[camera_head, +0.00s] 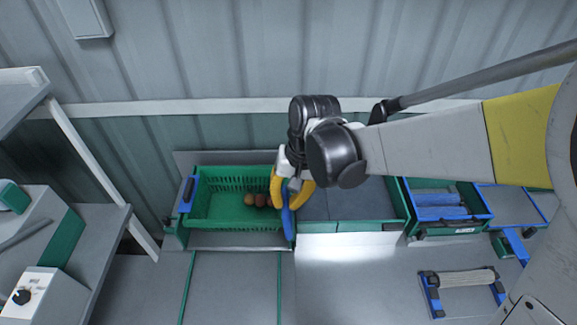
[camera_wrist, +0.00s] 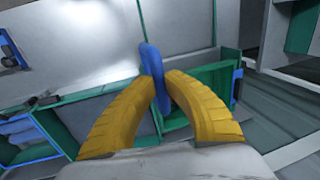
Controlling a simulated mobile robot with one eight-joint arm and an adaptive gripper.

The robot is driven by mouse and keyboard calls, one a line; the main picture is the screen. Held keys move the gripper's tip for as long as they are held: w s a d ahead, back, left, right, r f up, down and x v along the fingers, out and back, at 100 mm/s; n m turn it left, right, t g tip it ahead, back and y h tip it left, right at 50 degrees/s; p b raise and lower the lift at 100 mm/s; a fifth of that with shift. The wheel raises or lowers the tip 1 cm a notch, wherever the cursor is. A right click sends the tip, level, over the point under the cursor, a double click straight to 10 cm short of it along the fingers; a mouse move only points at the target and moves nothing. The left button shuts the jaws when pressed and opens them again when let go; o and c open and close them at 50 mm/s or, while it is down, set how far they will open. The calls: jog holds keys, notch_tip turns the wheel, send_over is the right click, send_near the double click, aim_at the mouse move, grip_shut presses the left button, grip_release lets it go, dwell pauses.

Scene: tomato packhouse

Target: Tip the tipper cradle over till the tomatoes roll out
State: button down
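The green slatted crate (camera_head: 215,208) sits level in the tipper cradle, whose blue bar (camera_head: 287,222) stands at its right end. A few reddish-brown tomatoes (camera_head: 249,200) lie in the crate near its right side, partly hidden by my gripper. My gripper (camera_head: 289,201) reaches down at the cradle's right end. In the wrist view its two yellow fingers (camera_wrist: 163,82) close on either side of the blue bar (camera_wrist: 151,60) and appear to touch it. The fingers hide part of the bar.
A grey bay with a green front edge (camera_head: 345,227) lies right of the cradle. Farther right is a green and blue bin (camera_head: 447,185) with blue items. A roller in a blue frame (camera_head: 464,280) lies at the lower right. A control box (camera_head: 33,293) stands at the left. A corrugated wall (camera_head: 240,60) is behind.

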jog(key=shift+d, duration=0.35)
dwell(0.3)
